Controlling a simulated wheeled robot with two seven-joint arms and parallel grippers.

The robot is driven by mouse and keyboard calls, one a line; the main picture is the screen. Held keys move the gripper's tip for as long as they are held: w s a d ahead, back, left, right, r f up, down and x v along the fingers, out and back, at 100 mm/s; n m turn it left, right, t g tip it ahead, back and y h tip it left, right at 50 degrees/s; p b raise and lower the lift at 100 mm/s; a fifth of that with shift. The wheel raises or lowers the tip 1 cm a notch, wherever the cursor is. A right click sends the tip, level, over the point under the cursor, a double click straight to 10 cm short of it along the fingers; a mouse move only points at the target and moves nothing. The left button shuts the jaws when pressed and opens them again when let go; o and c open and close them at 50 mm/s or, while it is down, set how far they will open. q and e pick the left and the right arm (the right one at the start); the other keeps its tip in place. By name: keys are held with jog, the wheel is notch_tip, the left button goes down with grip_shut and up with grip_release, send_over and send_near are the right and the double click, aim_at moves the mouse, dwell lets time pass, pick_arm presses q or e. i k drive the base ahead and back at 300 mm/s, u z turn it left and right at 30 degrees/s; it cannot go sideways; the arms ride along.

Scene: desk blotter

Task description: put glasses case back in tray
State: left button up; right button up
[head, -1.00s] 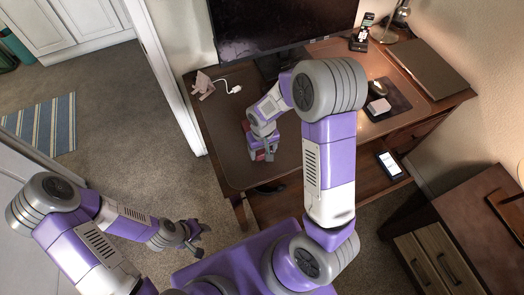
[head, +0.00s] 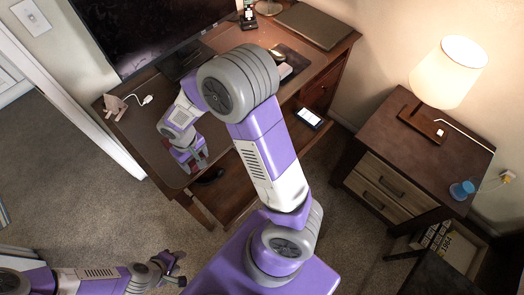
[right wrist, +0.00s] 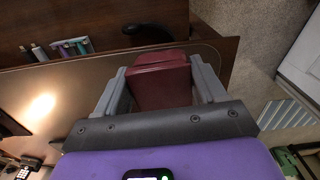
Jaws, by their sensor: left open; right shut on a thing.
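The glasses case (right wrist: 160,82) is dark red and sits between the two grey fingers of my right gripper (right wrist: 162,74) in the right wrist view. In the head view my right gripper (head: 194,162) is over the front left of the desk, shut on the case, which shows only as a small reddish patch. A wooden pull-out tray (head: 245,180) is below the desk's front edge; I take it for the task's tray. A black object (head: 209,176) is at its left end. My left gripper (head: 176,268) is open and empty above the carpet, lower left.
The desk has a brown blotter (head: 140,128), a monitor (head: 150,30), a pink figure (head: 115,106) and a closed laptop (head: 313,25). A phone (head: 309,118) lies at the tray's right. A nightstand (head: 385,130) with a lit lamp (head: 448,72) stands at right.

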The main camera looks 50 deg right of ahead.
aim_at(234, 193)
jog(key=k, duration=0.2)
jog(key=u, duration=1.15)
jog(key=i, duration=2.2)
jog(key=z, duration=3.75)
jog(key=i, duration=0.5)
jog(key=u, duration=0.1)
